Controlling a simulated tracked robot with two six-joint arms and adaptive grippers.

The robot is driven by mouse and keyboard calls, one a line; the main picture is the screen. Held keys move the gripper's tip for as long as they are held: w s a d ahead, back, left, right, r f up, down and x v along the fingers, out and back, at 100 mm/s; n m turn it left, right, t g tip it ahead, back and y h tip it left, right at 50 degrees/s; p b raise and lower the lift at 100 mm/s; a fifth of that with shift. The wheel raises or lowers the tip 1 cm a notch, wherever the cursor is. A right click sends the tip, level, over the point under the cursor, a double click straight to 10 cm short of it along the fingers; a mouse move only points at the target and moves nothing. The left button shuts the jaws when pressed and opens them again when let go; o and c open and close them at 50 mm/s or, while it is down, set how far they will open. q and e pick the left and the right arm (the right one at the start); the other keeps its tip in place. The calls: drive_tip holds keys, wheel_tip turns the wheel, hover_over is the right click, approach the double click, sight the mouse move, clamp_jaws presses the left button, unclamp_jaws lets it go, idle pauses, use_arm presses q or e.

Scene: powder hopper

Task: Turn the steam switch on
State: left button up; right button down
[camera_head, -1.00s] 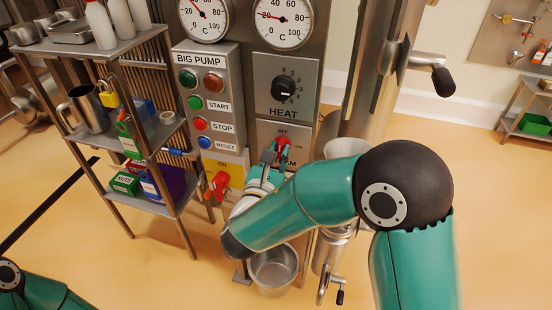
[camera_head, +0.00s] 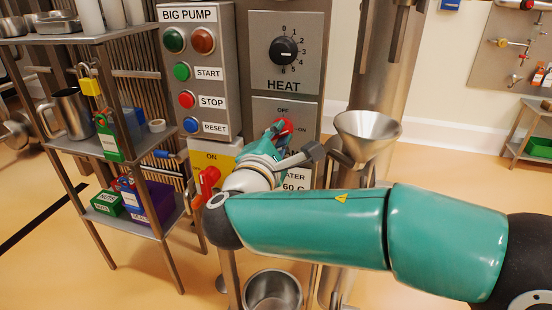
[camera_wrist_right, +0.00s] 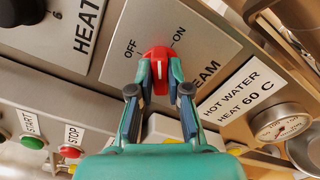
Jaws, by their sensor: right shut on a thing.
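The steam switch (camera_head: 287,125) is a red knob on a grey metal plate, with OFF above it and ON to its right. It also shows in the right wrist view (camera_wrist_right: 157,53), its top lying between the OFF and ON marks. My right gripper (camera_wrist_right: 159,75) is shut on the knob, one finger on each side. In the head view the right gripper (camera_head: 276,131) reaches up to the plate, and my forearm hides part of the panel below. The STEAM label is partly covered. My left gripper is out of view.
The HEAT dial (camera_head: 284,51) sits right above. A steel funnel (camera_head: 366,135) stands close to the right. A bucket (camera_head: 273,290) is below. A loaded shelf (camera_head: 110,145) is at left.

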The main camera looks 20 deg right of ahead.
drive_tip(key=shift+f+m+b, duration=0.15)
drive_tip(key=shift+m+b, duration=1.45)
drive_tip(key=shift+b, duration=0.4)
drive_tip(key=shift+f+m+b, duration=0.1)
drive_tip(key=shift+m+b, duration=1.5)
drive_tip(key=shift+b, duration=0.4)
drive_tip(key=c, duration=1.1)
unclamp_jaws()
drive_tip(key=shift+s+a, duration=0.3)
drive_tip(key=shift+s, duration=0.1)
drive_tip(key=v, duration=1.1)
